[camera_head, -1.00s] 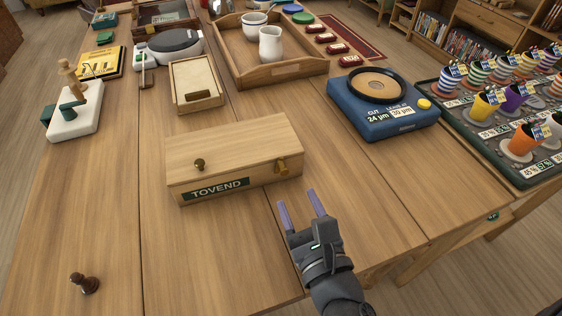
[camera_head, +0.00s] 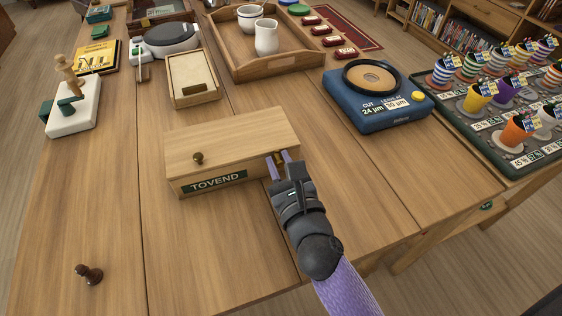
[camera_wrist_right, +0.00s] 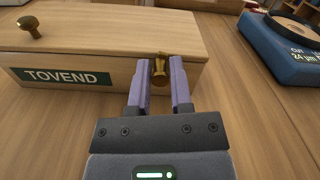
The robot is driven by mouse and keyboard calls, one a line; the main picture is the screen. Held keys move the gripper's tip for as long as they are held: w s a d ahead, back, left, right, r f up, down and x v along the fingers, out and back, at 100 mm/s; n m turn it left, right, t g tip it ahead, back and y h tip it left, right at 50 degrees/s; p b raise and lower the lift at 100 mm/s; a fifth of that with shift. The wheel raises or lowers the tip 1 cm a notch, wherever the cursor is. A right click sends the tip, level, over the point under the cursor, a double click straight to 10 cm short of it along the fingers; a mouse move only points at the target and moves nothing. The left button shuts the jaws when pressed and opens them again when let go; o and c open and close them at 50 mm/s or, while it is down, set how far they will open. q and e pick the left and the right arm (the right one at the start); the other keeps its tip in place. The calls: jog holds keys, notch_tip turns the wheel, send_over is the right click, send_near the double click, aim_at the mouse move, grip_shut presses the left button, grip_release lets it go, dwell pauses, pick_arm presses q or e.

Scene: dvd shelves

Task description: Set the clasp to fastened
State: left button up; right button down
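A wooden box labelled TOVEND (camera_head: 232,140) lies on the table, with its lid down. It has a small brass knob (camera_head: 198,158) on its front part. A brass clasp (camera_wrist_right: 160,68) is at the right end of the box front. My right gripper (camera_head: 278,158) is at the clasp, and the wrist view shows its two purple fingers (camera_wrist_right: 161,85) on either side of the clasp. A gap shows beside the clasp, so the fingers look open around it. In the head view the fingers partly hide the clasp. My left gripper is not in view.
A blue scale-like device (camera_head: 375,98) stands to the right of the box, and a tray of colourful cups (camera_head: 520,172) is farther right. A wooden tray (camera_head: 283,70) and a small wooden box (camera_head: 193,80) stand behind. A dark pawn (camera_head: 88,274) is at front left. The table before the box is clear.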

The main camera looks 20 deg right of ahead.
jog(key=shift+a+r+n+p, duration=0.1)
jog(key=shift+r+n+p, duration=0.05)
jog(key=shift+n+p, duration=0.3)
jog(key=shift+a+n, duration=0.1)
jog(key=shift+n, duration=0.45)
jog(key=shift+n+p, duration=0.35)
jog(key=shift+n, duration=0.15)
jog(key=shift+f, duration=0.2)
jog(key=c, duration=0.7)
grip_release()
jog(key=shift+a, duration=0.1)
jog(key=shift+c, duration=0.2)
jog(key=shift+o, duration=0.7)
